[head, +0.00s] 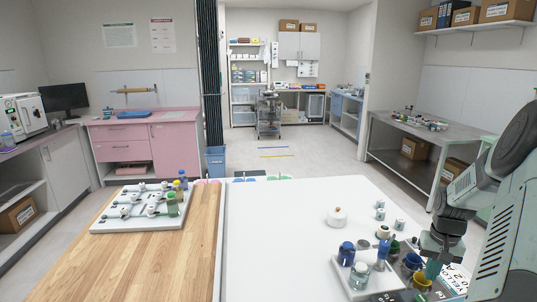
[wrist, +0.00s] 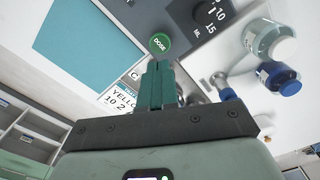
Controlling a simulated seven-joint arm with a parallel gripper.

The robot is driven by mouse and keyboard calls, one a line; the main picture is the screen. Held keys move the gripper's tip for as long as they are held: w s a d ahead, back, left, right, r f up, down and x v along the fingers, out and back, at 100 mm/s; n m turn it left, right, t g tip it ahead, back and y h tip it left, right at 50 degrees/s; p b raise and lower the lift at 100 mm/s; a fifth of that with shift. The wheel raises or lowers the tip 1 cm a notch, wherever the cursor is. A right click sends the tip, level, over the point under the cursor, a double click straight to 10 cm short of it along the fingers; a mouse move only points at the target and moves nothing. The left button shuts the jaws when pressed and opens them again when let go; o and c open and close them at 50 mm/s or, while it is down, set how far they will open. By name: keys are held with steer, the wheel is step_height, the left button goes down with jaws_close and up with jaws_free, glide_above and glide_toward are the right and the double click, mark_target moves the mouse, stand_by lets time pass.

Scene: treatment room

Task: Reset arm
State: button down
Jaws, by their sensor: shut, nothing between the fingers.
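My gripper (head: 432,270) is at the right of the white table in the head view, pointing down beside the bottles and the dosing device. In the wrist view its teal fingers (wrist: 160,84) are together with nothing between them. Past their tips is a green round button marked DOSE (wrist: 160,43) on a dark panel with a black knob (wrist: 205,14). I cannot tell whether the fingertips touch the button. My arm (head: 490,195) comes in from the right edge of the head view.
A white tray (head: 340,283) holds a blue bottle (head: 346,254) and a clear one (head: 359,276) close to my gripper. A printed card (head: 456,279) lies nearby. A white round lidded pot (head: 337,216) stands farther back. The table's middle (head: 270,240) is clear.

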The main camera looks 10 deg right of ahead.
steer(key=a+r+n+t+h, duration=0.2)
steer(key=a+r+n, duration=0.2)
steer(key=a+r, duration=2.15)
steer(key=s+a+r+n+t, duration=0.1)
steer(key=s+a+r+t, duration=0.1)
steer(key=s+a+r, duration=0.5)
steer(key=s+a+f+n+t+y, duration=0.1)
steer(key=s+a, duration=0.5)
steer(key=s, duration=0.6)
steer(key=shift+s+f+t+y, duration=0.3)
steer(key=shift+s+f+y, duration=0.05)
steer(key=shift+y, duration=0.15)
